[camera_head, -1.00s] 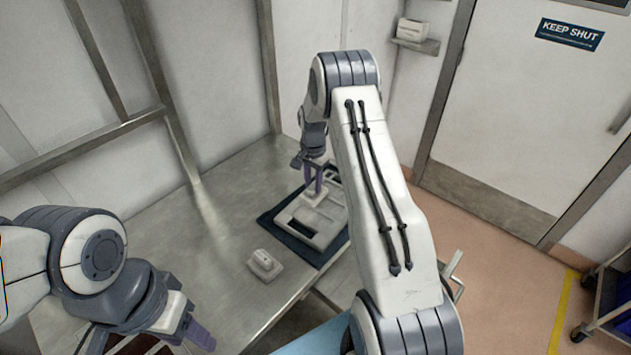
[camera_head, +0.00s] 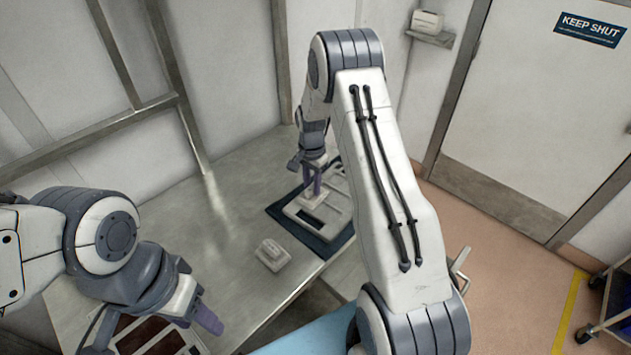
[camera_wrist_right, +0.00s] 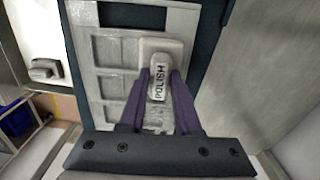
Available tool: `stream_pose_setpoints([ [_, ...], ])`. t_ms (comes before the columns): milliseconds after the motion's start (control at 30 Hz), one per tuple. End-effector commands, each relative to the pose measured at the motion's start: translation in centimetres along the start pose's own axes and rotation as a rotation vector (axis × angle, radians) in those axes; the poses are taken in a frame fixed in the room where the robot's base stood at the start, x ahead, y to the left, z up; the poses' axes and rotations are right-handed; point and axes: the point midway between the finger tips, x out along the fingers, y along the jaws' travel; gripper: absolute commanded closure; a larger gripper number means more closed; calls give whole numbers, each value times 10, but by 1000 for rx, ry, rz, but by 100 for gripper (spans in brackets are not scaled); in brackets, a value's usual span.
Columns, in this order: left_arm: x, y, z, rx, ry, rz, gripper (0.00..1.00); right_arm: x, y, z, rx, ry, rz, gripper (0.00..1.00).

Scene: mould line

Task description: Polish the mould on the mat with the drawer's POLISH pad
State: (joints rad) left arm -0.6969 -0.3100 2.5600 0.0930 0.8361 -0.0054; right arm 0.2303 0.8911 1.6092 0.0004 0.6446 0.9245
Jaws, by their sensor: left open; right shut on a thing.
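My right gripper (camera_head: 311,188) is shut on a pale pad (camera_wrist_right: 158,68) whose top reads POLISH. The mould (camera_head: 333,212), a light grey plate with several square recesses and a dark slot, lies on the dark blue mat (camera_head: 328,246). It fills much of the right wrist view (camera_wrist_right: 112,50). The pad is at the mould's face, over its right part in the wrist view; I cannot tell whether they touch. My left gripper (camera_head: 207,318) is open and empty at the lower left. Beneath it is an open drawer or tray (camera_head: 150,334) with a dark red inside.
A grey block with a raised grip (camera_head: 271,254) sits on the steel bench (camera_head: 205,235), left of the mat. The bench between is clear. A door (camera_head: 535,115) and a trolley (camera_head: 608,325) stand at the right. A small wall shelf (camera_head: 430,38) is at the back.

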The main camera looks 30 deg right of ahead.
Motion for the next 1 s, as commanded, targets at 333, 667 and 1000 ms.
stream_pose_setpoints([
  [333, -1, 0, 0, 0, 0, 0, 50, -2, -1, 9, 0, 2, -2, 100],
  [667, -13, 1, -1, 0, 0, 0, 50, -17, -1, 9, 0, 3, -3, 100],
  [1000, -37, 3, -2, 0, 0, 0, 50, -52, -1, 9, 0, 3, -3, 100],
])
